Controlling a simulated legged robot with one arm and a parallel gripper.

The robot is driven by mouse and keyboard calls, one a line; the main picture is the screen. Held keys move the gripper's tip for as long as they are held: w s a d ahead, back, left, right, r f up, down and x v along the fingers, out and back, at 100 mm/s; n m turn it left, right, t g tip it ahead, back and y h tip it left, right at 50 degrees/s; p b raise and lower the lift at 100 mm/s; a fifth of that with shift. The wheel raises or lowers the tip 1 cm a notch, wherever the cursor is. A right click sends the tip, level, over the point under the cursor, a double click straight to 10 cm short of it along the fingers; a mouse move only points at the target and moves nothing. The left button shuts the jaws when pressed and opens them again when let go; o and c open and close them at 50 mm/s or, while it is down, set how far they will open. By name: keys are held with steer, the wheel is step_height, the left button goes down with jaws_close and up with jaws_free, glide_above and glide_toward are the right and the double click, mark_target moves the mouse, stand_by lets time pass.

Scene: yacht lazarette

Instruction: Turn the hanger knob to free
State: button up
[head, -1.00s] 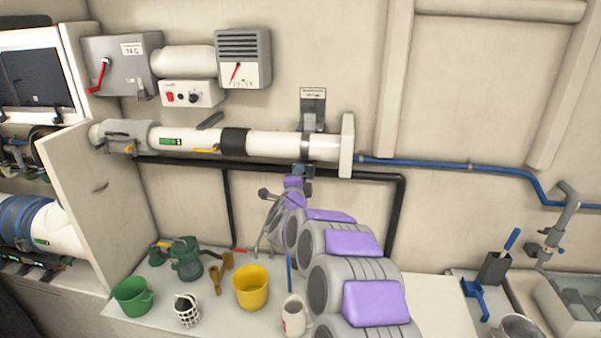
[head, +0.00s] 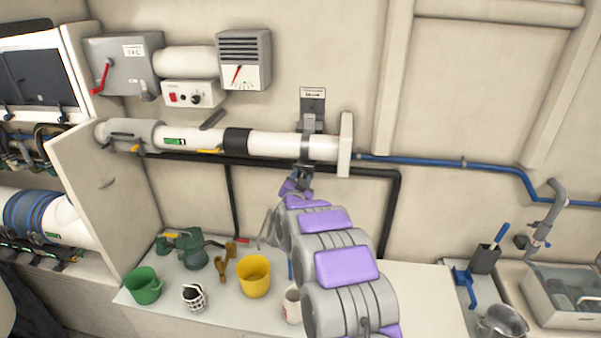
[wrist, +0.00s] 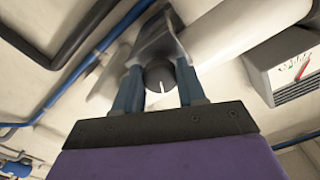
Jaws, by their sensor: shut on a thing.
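The hanger (head: 310,122) is a grey bracket on the wall, strapped around the white pipe (head: 275,144), with a small label plate above it. In the wrist view the hanger knob (wrist: 160,76) is a dark round knob with a white pointer line, under the grey hanger body (wrist: 158,42). My gripper (wrist: 157,88) has its two blue fingers on either side of the knob, shut on it. In the head view my gripper (head: 301,180) is just below the hanger, and my arm hides the knob there.
A black pipe (head: 345,171) and a blue pipe (head: 440,163) run along the wall close to my gripper. Below, the counter holds a yellow bucket (head: 254,277), a green bucket (head: 144,286) and a white mug (head: 292,304).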

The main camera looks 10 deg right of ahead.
steer(key=n+p, duration=0.2)
steer(key=n, duration=0.1)
steer(key=n+p, duration=0.1)
steer(key=n, duration=0.1)
steer(key=shift+f, duration=0.35)
steer(key=shift+n+p, duration=0.3)
steer(key=shift+p, duration=0.05)
steer(key=shift+r, duration=0.25)
steer(key=o, duration=1)
steer(key=b+v, duration=0.2)
steer(key=v, duration=1.5)
steer(key=shift+s+a+b, duration=0.15)
steer(key=shift+b, duration=0.25)
steer(key=shift+f, duration=0.15)
